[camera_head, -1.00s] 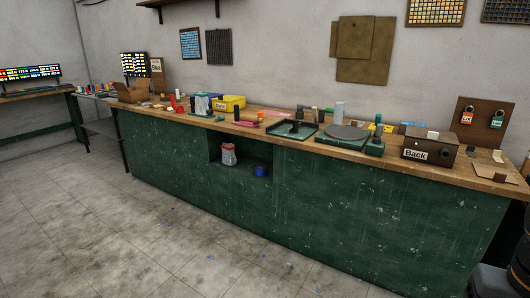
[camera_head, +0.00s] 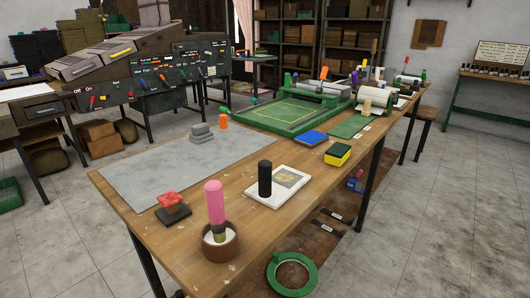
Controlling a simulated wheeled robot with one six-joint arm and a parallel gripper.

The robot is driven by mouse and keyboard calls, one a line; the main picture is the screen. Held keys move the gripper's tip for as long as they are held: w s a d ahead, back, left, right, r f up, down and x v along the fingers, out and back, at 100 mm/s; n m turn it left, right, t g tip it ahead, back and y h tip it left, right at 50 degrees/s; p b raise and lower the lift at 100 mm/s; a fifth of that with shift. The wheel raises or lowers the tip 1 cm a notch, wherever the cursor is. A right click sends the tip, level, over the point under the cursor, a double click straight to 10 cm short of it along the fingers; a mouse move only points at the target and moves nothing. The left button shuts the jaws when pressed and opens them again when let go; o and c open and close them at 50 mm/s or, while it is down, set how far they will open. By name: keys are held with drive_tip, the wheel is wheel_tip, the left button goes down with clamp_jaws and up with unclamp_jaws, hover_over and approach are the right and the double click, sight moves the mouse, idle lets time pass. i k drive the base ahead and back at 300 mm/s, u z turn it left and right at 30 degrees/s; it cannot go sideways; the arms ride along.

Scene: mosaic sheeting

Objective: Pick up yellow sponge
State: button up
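A small block that looks like the yellow sponge (camera_head: 338,158) lies on the wooden table (camera_head: 265,215), near its right edge. It shows yellow sides and a darker green patch on top. A flat blue pad (camera_head: 309,138) lies just to its left and behind it, apart from it. My gripper is not in view, so its state does not show.
A white tile with a black cylinder (camera_head: 265,178) stands in front of the sponge. A brown pot with a pink-handled tool (camera_head: 214,205) is at the near end. A green frame (camera_head: 290,118) and green mat (camera_head: 347,125) lie behind. Grey floor is clear on the right.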

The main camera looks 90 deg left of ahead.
sight(339, 152)
drive_tip(key=u, duration=1.6)
drive_tip(key=i, duration=2.35)
drive_tip(key=u, duration=1.55)
